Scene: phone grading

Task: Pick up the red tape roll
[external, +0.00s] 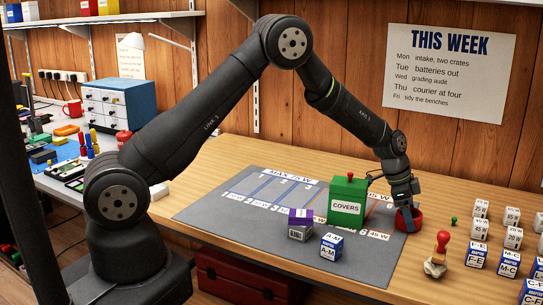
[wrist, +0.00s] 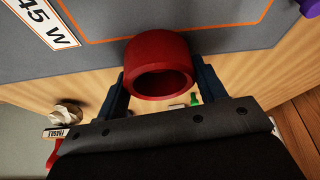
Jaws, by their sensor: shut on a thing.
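The red tape roll (external: 416,219) is at the right edge of the grey mat in the external view. In the wrist view the red tape roll (wrist: 158,58) fills the space between the fingers, with its open end towards the camera. My gripper (external: 406,214) is shut on the roll, with one dark finger on each side; it also shows in the wrist view (wrist: 160,80). Whether the roll touches the surface below is hard to tell.
A green box marked COVERS (external: 347,202) stands just left of my gripper. A red-handled stamp (external: 441,243) and several small labelled boxes (external: 476,255) stand to the right. A purple-topped box (external: 300,226) and a blue-and-white box (external: 331,246) are on the mat (external: 215,195).

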